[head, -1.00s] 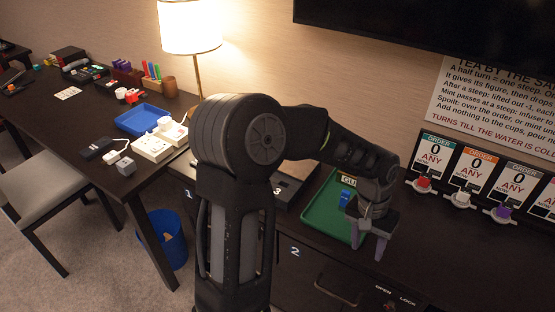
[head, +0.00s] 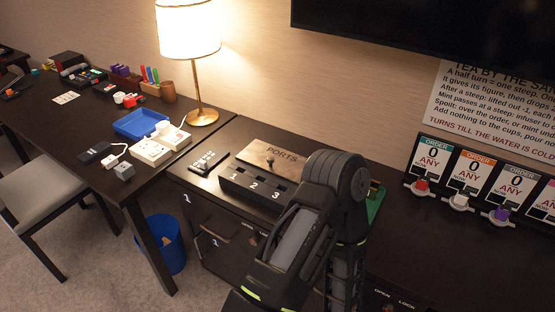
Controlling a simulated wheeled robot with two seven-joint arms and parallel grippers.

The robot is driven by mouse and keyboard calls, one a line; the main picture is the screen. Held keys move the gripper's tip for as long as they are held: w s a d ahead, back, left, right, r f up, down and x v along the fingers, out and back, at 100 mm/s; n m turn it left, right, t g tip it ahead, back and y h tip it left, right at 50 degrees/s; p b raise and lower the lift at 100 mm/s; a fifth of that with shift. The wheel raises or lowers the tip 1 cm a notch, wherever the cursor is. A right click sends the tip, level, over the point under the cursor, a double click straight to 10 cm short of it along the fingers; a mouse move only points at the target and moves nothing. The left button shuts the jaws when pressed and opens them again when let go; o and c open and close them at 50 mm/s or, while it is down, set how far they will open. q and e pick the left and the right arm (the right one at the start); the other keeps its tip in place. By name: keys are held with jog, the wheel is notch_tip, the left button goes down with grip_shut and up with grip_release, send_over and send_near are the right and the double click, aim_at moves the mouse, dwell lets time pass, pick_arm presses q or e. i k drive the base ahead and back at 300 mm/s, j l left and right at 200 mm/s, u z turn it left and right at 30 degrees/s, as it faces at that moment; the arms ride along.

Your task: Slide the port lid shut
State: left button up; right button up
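The port box (head: 231,186) is a dark block on the cabinet top, left of my arm. Its front strip is numbered 1, 2 and 3, with dark openings behind the numbers. The port lid (head: 289,166) is a wooden plate marked PORTS with a small dark knob. It lies toward the wall side, behind the openings, which show uncovered. One of my arms rises from the bottom and bends at an elbow right of the box, its forearm running down. Its gripper is out of sight, and my other gripper is not in view.
A dark keypad-like block (head: 209,161) stands left of the box. A lamp (head: 201,118), blue tray (head: 141,122) and white power strip (head: 160,148) are on the left desk. The green tray (head: 376,203) is mostly hidden behind my arm. Order cards line the right.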

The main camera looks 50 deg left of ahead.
aim_at(289, 165)
jog(key=u, duration=1.85)
jog(key=i+l, duration=0.25)
jog(key=i, duration=0.2)
